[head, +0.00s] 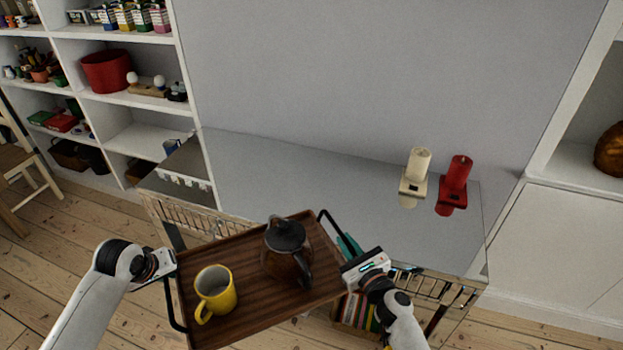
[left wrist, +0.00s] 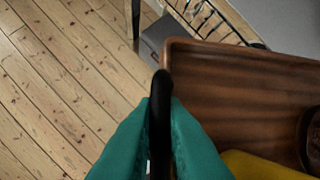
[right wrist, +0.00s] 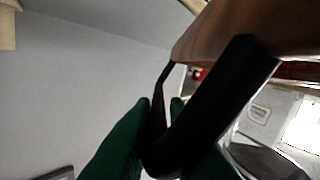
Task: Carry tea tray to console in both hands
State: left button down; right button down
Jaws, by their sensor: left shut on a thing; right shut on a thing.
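The brown wooden tea tray (head: 228,262) is held in the air between my two grippers, in front of the console, tilted in the head view with its right end higher. On it stand a yellow mug (head: 215,292) and a dark teapot (head: 287,254). My left gripper (head: 170,268) is shut on the tray's left black handle (left wrist: 162,110). My right gripper (head: 346,262) is shut on the right black handle (right wrist: 205,110). The console (head: 300,178) has a reflective top and stands against the wall beyond the tray. The tray hides part of its front edge.
White shelves (head: 125,90) stand at the left, and a white cabinet (head: 570,235) at the right.

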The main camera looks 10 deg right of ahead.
aim_at(313, 192)
jog(key=i+l, duration=1)
jog(key=i, duration=0.1)
